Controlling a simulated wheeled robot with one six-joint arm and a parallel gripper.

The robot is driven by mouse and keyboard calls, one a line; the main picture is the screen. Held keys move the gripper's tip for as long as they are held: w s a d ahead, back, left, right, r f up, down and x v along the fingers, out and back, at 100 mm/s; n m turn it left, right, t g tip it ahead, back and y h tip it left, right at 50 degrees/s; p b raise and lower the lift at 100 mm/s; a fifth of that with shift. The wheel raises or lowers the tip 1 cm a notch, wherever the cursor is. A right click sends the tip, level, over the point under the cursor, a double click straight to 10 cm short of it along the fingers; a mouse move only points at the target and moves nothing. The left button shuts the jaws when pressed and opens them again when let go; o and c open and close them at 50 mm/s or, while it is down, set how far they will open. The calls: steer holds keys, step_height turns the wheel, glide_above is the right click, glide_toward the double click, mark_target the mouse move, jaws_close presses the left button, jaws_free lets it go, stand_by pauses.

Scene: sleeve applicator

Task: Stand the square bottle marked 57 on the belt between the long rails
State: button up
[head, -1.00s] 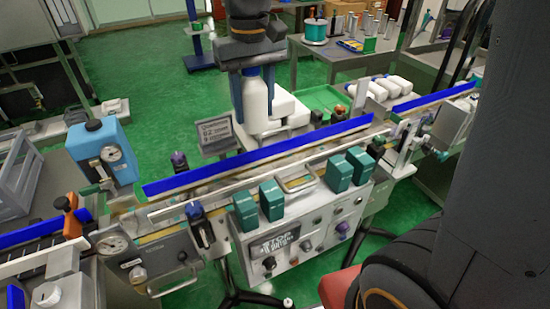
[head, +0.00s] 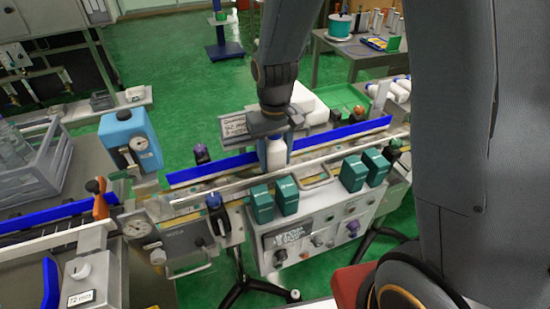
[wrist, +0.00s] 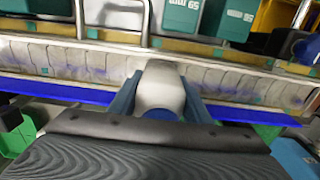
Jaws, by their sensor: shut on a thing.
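A white bottle (head: 276,154) with a blue cap (wrist: 158,114) is held upright in my gripper (head: 276,144). The fingers close on both its sides, as the wrist view (wrist: 160,98) shows. No number can be read on it. The bottle is over the belt (head: 235,174), between the long blue rail (head: 210,171) at the back and the pale front rail (head: 330,158). The belt also shows in the wrist view (wrist: 60,62). I cannot tell whether the bottle's base touches the belt.
Several teal blocks (head: 286,196) stand along the front of the machine. White bottles (head: 398,90) lie at the back right. Belt left of the bottle looks clear.

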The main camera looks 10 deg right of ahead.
steer(key=shift+f, duration=0.4)
steer(key=shift+f, duration=0.15)
steer(key=o, duration=1.3)
step_height(320, 180, up, 12)
steer(key=shift+r+b, duration=0.2)
steer(key=shift+b, duration=1)
